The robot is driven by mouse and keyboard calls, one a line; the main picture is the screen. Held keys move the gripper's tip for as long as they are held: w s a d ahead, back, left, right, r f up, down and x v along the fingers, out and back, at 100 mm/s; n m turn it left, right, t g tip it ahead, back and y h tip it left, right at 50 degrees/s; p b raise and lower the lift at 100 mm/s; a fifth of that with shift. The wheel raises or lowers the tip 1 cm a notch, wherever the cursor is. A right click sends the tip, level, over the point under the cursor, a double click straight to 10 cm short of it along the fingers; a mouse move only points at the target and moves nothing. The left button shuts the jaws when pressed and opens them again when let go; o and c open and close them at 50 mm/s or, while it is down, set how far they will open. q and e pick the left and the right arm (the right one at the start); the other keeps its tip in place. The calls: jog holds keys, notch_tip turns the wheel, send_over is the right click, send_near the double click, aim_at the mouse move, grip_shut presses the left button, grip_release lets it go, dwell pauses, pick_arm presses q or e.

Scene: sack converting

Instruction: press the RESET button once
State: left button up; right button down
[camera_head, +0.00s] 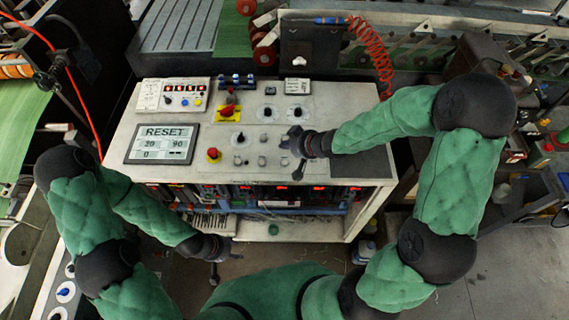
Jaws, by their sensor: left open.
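The control console (195,103) has a pale sloping top with a display (161,143) at its left, reading RESET above the numbers 20, 90 and 0. Several buttons and knobs sit right of the display; their labels are too small to read, so I cannot tell which is the RESET button. My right gripper (291,151) is over the right part of the panel, by small grey buttons (262,161). I cannot tell if it touches the panel or whether its jaws are open. My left gripper (214,272) is open and empty, low in front of the console.
A dark flat area (362,162) lies right of my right gripper. A coiled red hose (372,45) hangs behind. Machinery surrounds the console.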

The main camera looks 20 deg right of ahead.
jog(key=b, duration=0.5)
send_over(286, 164)
notch_tip(286, 164, down, 6)
jog(key=shift+w+r, duration=0.1)
jog(key=shift+r, duration=0.1)
jog(key=shift+f+b, duration=0.75)
jog(key=shift+f, duration=0.05)
jog(key=shift+f, duration=0.15)
jog(key=shift+f, duration=0.25)
jog(key=shift+f+b, duration=0.45)
dwell(1.0)
jog(key=shift+r, duration=0.1)
jog(key=shift+r+p, duration=0.8)
jog(key=shift+p, duration=0.2)
